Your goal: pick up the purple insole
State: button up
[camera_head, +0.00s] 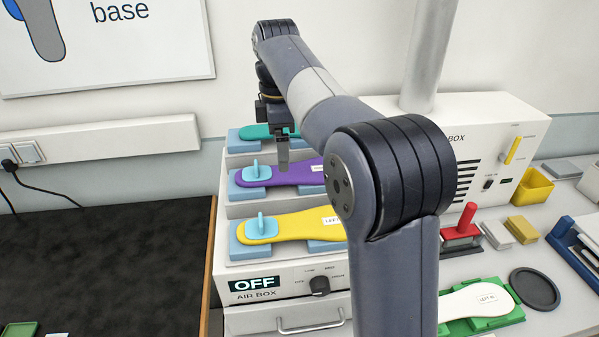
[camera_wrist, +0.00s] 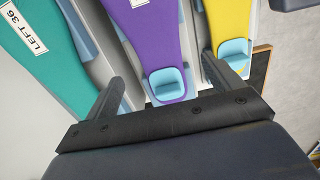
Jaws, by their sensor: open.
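The purple insole (camera_head: 283,174) lies on blue supports on the middle step of the white air box, with a light blue clip on its left end. My arm hides its right end in the head view. In the wrist view the purple insole (camera_wrist: 150,45) runs down between my fingers, its light blue clip (camera_wrist: 167,84) close to the gripper bar. My gripper (camera_head: 283,165) is above the purple insole in the head view. In the wrist view my gripper (camera_wrist: 160,88) has its two fingers wide apart and nothing between them is held.
A yellow insole (camera_head: 285,226) lies on the step in front. A teal insole (camera_head: 252,132) lies on the step behind, partly hidden. A white insole (camera_head: 478,302) sits in a green holder at right. A yellow bin (camera_head: 533,188) and a red-handled tool (camera_head: 463,225) stand on the right.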

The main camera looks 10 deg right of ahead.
aim_at(295, 173)
jog(key=shift+f+p, duration=0.45)
jog(key=shift+f, duration=2.2)
jog(key=shift+c, duration=0.5)
jog(key=c, duration=1)
jog(key=shift+r, duration=0.1)
